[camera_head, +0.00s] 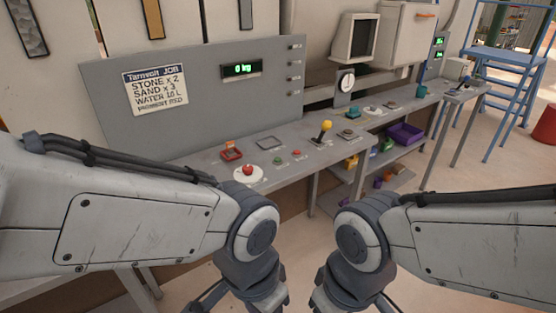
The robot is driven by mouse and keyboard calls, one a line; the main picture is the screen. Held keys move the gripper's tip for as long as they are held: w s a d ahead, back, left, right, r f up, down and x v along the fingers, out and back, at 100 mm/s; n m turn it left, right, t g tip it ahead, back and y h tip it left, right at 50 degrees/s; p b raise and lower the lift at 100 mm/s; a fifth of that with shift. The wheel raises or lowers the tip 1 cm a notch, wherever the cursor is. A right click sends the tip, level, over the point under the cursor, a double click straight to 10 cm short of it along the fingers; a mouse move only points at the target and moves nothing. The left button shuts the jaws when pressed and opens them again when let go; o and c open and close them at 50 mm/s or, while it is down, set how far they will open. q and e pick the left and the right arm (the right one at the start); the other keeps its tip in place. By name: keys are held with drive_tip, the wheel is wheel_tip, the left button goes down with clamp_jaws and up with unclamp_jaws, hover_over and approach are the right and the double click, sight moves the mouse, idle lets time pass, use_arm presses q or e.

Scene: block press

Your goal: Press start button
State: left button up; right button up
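Several controls sit on the grey bench. A small green button (278,161) and a small red button (297,153) are side by side near its front. A larger red mushroom button (248,170) stands on a round white base to their left. I cannot read which one is marked start. My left gripper (245,294) and my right gripper (342,296) hang low at the bottom edge, in front of and below the bench, apart from all buttons. Their fingertips are cut off by the frame, so their opening is hidden.
A yellow-knobbed lever (325,127) rises from the bench right of the buttons. A red-framed tray (231,152) lies left. The upright panel (215,95) behind carries a job sign (155,90) and a green display (241,69) reading 0 kg. Purple bins (405,133) and a blue stair frame (505,90) stand right.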

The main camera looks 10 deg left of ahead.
use_arm(q)
clamp_jaws()
idle(1.7)
